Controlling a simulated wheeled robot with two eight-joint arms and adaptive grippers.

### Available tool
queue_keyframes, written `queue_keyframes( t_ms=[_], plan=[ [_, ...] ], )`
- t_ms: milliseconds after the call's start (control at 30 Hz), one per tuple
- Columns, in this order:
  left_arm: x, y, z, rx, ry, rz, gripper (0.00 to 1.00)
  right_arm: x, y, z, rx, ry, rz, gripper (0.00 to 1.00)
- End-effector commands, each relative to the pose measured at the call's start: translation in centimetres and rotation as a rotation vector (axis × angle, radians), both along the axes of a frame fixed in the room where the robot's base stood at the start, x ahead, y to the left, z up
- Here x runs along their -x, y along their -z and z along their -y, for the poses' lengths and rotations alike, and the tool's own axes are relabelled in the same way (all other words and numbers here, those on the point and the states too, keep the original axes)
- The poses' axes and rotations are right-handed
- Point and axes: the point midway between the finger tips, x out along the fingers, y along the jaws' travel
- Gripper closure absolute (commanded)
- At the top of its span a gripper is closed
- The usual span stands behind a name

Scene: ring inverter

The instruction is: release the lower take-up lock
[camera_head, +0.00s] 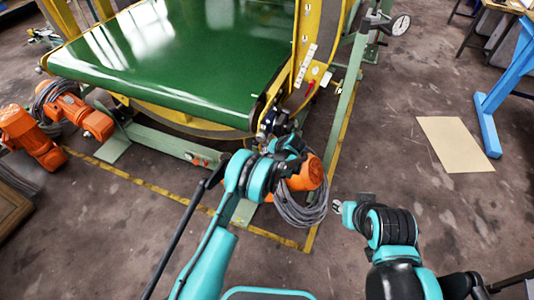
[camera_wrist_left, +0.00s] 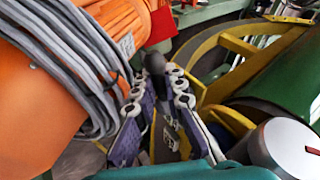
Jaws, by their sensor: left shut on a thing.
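My left gripper (camera_head: 276,128) is at the near right corner of the green-belted machine, low beside the yellow frame. In the left wrist view its fingers (camera_wrist_left: 157,95) are closed around a dark, rounded handle or knob (camera_wrist_left: 155,62), which I take to be the lower take-up lock. The lock is blurred and partly covered by the fingers, so its exact position cannot be told. A red part (camera_wrist_left: 163,25) shows just behind it. In the head view my arm hides the held part. My right gripper (camera_head: 340,209) is over bare floor at the right, away from the machine.
An orange motor (camera_wrist_left: 40,95) with coiled grey cable (camera_wrist_left: 85,60) is close left of my left gripper. The green belt (camera_head: 180,55) and yellow frame (camera_head: 303,45) stand beyond. A gauge (camera_head: 400,25) is at upper right.

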Motion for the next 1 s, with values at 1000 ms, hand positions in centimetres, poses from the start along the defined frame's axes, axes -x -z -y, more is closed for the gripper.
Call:
queue_keyframes(
  t_ms=[1000],
  plan=[
    [3.3,-5.8,3.3,0.001,0.002,0.0,0.8,0.0,0.0,0.0,0.0,0.0,0.0,0.67]
  ],
)
